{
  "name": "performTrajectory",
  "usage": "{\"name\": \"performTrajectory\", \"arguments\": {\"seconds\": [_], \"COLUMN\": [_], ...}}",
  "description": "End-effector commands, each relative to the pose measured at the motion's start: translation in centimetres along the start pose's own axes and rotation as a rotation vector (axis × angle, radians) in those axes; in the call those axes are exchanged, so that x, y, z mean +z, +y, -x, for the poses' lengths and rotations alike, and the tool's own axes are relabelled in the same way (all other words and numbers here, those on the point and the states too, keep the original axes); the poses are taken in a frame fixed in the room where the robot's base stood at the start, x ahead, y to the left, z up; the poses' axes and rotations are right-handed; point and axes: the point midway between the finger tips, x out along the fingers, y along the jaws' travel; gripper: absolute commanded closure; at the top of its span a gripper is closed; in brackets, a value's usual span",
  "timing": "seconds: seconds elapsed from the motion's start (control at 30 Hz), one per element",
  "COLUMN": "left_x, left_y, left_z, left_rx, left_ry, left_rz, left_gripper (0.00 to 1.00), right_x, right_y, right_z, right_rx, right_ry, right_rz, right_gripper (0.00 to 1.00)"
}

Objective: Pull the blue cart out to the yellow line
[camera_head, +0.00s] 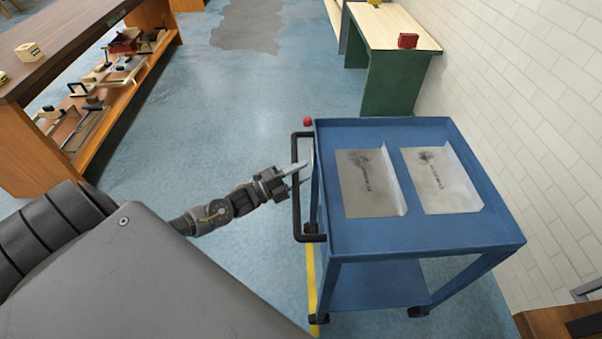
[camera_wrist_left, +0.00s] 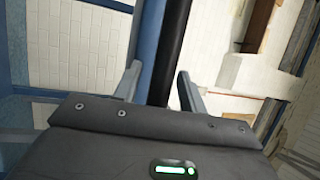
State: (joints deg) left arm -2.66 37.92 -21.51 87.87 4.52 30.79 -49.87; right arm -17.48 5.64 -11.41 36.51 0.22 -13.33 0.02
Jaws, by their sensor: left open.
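The blue cart (camera_head: 420,234) stands at the right of the head view, with a black handle (camera_head: 297,190) on its left side. Two grey metal sheets lie on its top, a left one (camera_head: 367,184) and a right one (camera_head: 441,180). My left gripper (camera_head: 296,173) is open at the handle. In the left wrist view the black handle bar (camera_wrist_left: 167,55) runs between the two open fingers (camera_wrist_left: 158,88); whether they touch it I cannot tell. The yellow line (camera_head: 311,275) on the floor passes by the cart's left side, partly hidden. My right gripper is out of view.
A wooden workbench (camera_head: 75,45) with tools on its lower shelf stands at the left. A green bench (camera_head: 392,82) stands behind the cart, and a white brick wall (camera_head: 540,90) runs along the right. The blue floor left of the cart is clear.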

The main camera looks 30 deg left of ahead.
Motion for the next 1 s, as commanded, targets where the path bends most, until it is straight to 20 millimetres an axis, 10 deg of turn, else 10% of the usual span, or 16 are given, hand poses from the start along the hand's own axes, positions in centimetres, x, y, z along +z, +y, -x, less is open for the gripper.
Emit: {"name": "performTrajectory", "arguments": {"seconds": [1.0], "left_x": [0.1], "left_y": [0.0], "left_z": [10.7], "left_rx": [-0.001], "left_ry": [0.000], "left_rz": [0.000], "left_gripper": [0.59], "right_x": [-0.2], "right_y": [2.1], "right_z": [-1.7], "right_rx": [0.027], "right_ry": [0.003], "right_rz": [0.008], "right_gripper": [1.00]}}
